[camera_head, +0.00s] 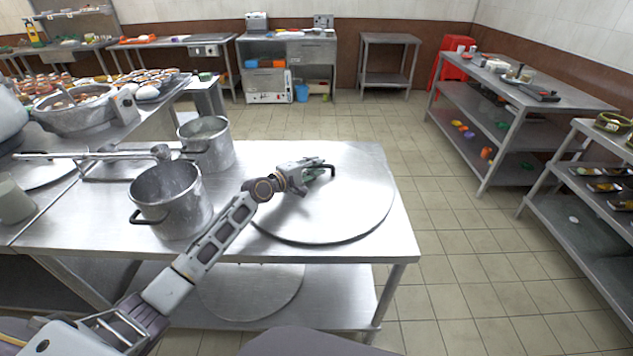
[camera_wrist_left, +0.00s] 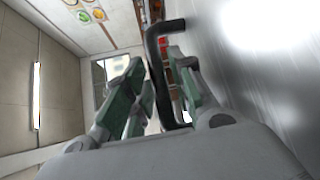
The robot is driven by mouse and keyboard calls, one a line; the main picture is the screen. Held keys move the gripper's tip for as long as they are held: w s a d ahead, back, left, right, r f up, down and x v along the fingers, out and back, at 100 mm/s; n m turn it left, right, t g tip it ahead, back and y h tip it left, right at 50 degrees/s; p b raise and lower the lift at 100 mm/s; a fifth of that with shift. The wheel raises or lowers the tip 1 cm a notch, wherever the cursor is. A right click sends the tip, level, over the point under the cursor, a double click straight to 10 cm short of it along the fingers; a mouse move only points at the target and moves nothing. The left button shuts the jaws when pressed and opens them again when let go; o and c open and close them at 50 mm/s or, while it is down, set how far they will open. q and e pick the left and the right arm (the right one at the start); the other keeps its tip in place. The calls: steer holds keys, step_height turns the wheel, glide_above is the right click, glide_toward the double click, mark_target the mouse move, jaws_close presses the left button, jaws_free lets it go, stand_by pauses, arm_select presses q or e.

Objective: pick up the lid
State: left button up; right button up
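The lid (camera_head: 350,215) is a large, flat, round metal disc lying on the steel table at its right end. Its dark bent handle (camera_head: 332,169) stands up from the lid, and the handle (camera_wrist_left: 153,50) also shows in the left wrist view. My left gripper (camera_head: 322,167) reaches over the lid to this handle. In the left wrist view my left gripper (camera_wrist_left: 160,85) has its green-padded fingers apart, with the handle between them. Contact between the pads and the handle cannot be made out. My right gripper is not in view.
Two open metal stockpots, one nearer (camera_head: 172,200) and one farther (camera_head: 207,146), stand left of the lid on the steel table (camera_head: 100,225). A long metal bar lies farther left. Shelving (camera_head: 520,110) stands at the right, across open tiled floor.

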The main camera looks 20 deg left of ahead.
arm_select(q)
steer(key=shift+c, duration=0.3)
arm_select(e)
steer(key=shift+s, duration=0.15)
arm_select(q)
jaws_close()
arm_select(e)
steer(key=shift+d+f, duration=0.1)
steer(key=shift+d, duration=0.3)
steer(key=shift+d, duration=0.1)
arm_select(q)
steer(key=shift+r, duration=0.15)
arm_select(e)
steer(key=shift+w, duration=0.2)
